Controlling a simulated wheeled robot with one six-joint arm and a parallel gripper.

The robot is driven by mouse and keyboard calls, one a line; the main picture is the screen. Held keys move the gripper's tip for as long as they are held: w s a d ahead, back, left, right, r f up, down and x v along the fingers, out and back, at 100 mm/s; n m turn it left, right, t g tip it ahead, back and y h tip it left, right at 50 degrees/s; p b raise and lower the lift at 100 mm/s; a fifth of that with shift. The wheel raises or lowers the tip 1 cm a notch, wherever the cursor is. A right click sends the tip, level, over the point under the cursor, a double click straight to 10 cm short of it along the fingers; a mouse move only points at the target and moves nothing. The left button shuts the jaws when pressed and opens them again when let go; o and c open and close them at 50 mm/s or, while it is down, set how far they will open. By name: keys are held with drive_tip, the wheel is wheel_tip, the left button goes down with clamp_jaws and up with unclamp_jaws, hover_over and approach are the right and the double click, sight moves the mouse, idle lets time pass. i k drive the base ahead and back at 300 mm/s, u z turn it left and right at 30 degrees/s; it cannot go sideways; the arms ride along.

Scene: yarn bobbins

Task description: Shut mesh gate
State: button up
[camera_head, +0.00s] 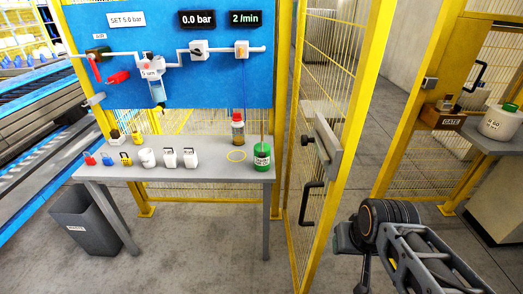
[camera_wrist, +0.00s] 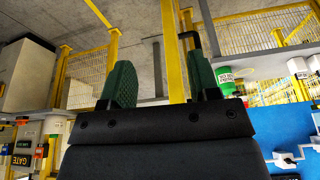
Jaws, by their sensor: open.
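The yellow-framed mesh gate (camera_head: 341,110) stands open, swung out towards me, with a wide gap to the yellow post (camera_head: 411,110) on the right. A black pull handle (camera_head: 307,204) and a grey latch plate (camera_head: 325,150) are on the gate. My gripper (camera_wrist: 159,65) is open with green pads, and nothing is between them that I can see held. In the wrist view the yellow gate frame (camera_wrist: 172,50) shows between the fingers and the black handle (camera_wrist: 212,42) beside the right finger. In the head view my arm is right of the gate, its fingertips hard to make out.
A grey table (camera_head: 200,171) with small parts and a green pot (camera_head: 262,156) stands left of the gate, under a blue panel (camera_head: 225,82). A dark bin (camera_head: 86,219) is at its left leg. A "GATE" box (camera_head: 443,118) is right of the opening. Floor between is clear.

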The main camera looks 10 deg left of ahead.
sight(341, 155)
drive_tip(key=u, duration=0.2)
drive_tip(key=k, duration=0.6)
drive_tip(key=u, duration=0.9)
drive_tip(key=i, duration=1.15)
drive_tip(key=u, duration=0.3)
